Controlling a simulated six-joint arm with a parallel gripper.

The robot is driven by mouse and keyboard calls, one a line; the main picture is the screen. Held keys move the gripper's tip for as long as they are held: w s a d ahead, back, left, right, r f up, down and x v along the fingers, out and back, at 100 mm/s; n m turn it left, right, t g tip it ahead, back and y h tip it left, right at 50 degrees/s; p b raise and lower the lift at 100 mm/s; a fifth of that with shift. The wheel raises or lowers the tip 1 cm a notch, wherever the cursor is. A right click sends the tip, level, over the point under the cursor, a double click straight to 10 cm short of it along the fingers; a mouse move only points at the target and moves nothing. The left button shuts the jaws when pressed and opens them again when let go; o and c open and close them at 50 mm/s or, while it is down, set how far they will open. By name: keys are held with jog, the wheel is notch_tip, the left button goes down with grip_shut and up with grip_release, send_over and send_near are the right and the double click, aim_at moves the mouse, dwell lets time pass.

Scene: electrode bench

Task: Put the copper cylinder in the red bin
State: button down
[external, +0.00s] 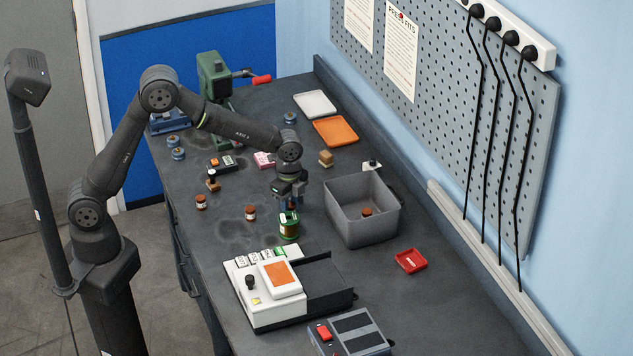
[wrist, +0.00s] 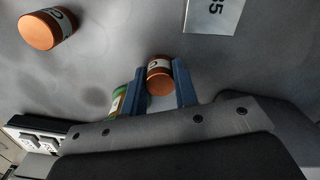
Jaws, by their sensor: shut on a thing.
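My gripper (external: 290,203) is low over the middle of the bench. Its blue fingers (wrist: 161,85) are shut on a copper cylinder (wrist: 159,76) with a pale label band. In the external view the held cylinder is mostly hidden. Another labelled copper cylinder (wrist: 46,29) stands apart from the fingers; in the external view similar ones stand to the left of my gripper, one near (external: 250,212) and one farther left (external: 201,202). A small red tray (external: 411,261), the only red container I see, lies at the right, apart from my gripper.
A green-banded can (external: 289,226) is close by my gripper and shows beside the left finger (wrist: 117,101). A deep grey bin (external: 365,232) holding a copper-coloured piece (external: 367,211) stands to the right. A white device (external: 265,288) is in front. Orange (external: 335,131) and white trays (external: 315,104) lie behind.

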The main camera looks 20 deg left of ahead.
jog(key=shift+f, duration=0.1)
jog(key=c, duration=1.1)
grip_release()
jog(key=shift+o, duration=0.2)
notch_tip(320, 180, up, 12)
